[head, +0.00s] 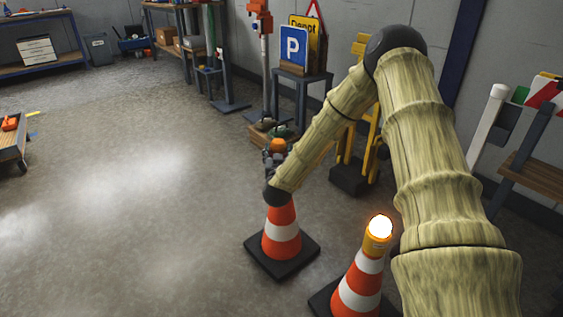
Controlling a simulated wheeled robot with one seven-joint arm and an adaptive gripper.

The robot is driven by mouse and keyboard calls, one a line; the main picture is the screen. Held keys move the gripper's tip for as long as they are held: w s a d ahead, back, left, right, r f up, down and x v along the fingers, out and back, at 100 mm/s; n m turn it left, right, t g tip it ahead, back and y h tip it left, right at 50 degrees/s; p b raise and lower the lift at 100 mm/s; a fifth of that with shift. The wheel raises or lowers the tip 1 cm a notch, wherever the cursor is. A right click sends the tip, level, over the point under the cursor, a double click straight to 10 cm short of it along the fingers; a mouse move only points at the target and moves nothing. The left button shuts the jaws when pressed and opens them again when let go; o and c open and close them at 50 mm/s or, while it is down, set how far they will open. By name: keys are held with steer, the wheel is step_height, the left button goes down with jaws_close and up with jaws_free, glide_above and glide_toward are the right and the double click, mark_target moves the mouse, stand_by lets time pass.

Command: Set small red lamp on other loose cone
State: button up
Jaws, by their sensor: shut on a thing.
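My gripper (273,157) is small and partly hidden behind my own wrist. It is shut on a small orange-red piece, which I take to be the small red lamp (278,146); the grip itself is hard to make out. An orange-and-white cone (282,240) on a black square base stands on the floor just below my wrist, which covers its tip. A second striped cone (358,289) at the front carries a glowing lamp (380,228) with a yellow-orange body. The gripper appears beyond the first cone, apart from it.
A wooden crate (262,137) with a green item (281,131) is behind the gripper. A dark stand (302,92) holds a blue P sign (293,47). A yellow frame (345,152) stands right of the forearm. The floor to the left is wide and clear.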

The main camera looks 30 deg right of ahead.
steer(key=shift+d+f, duration=0.15)
steer(key=shift+d, duration=0.6)
step_height(320, 180, down, 5)
steer(key=b, duration=0.6)
steer(key=shift+f, duration=1.2)
steer(key=shift+f, duration=0.15)
steer(key=o, duration=1.3)
steer(key=v, duration=1.2)
steer(key=shift+a, duration=0.15)
steer(key=shift+w, duration=0.1)
